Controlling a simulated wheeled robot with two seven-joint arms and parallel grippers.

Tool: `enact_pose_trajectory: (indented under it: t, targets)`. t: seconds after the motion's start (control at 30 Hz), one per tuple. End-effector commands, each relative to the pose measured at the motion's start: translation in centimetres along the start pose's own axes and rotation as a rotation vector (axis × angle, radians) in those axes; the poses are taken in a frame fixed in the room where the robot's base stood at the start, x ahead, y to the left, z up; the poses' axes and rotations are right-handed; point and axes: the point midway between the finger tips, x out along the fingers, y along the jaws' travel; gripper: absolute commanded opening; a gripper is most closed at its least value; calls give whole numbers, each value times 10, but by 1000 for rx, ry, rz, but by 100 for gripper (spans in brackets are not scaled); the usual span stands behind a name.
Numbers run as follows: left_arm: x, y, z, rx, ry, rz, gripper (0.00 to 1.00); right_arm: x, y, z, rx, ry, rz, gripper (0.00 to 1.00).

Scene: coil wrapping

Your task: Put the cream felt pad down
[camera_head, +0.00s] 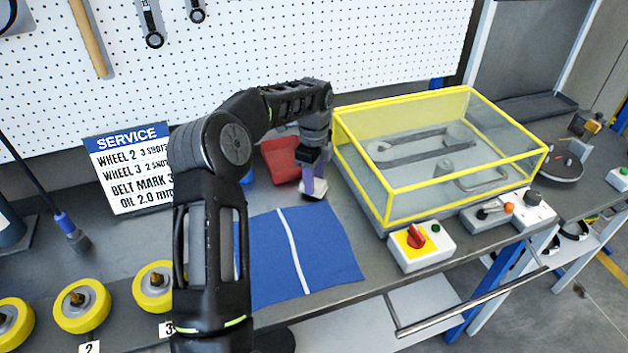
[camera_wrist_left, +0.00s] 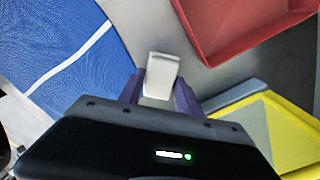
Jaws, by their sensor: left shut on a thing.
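The cream felt pad (camera_head: 313,192) is a small pale block between the fingers of my left gripper (camera_head: 314,186). In the left wrist view the pad (camera_wrist_left: 162,76) sticks out beyond the purple fingertips of the gripper (camera_wrist_left: 158,88), which is shut on it. The pad is by the far right corner of the blue cloth (camera_head: 262,245) with its white stripe. In the left wrist view it is over or near the grey bench; I cannot tell if it touches. My right gripper is not in view.
A red tray (camera_head: 281,160) lies behind the gripper. A yellow-framed clear guard (camera_head: 440,150) stands close on the right, with a red-knob switch box (camera_head: 420,245) in front. A service sign (camera_head: 128,170) and yellow wheels (camera_head: 82,304) are at the left.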

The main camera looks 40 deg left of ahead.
Motion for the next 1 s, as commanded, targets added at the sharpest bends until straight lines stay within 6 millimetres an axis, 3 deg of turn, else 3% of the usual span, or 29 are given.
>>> enact_pose_trajectory:
  t: [0.1, 0.5, 0.53, 0.77, 1.0]
  targets:
    - [10, 0, 0, 0, 1, 0, 0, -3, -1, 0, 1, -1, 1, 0]
    - [16, 0, 0, 0, 1, -1, 0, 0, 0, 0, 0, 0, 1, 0]
    - [16, 0, 0, 0, 1, -1, 42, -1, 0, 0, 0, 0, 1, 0]
    - [15, 0, 0, 0, 1, -1, 61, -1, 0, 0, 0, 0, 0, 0]
    - [15, 0, 0, 0, 1, -1, 63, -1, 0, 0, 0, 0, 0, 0]
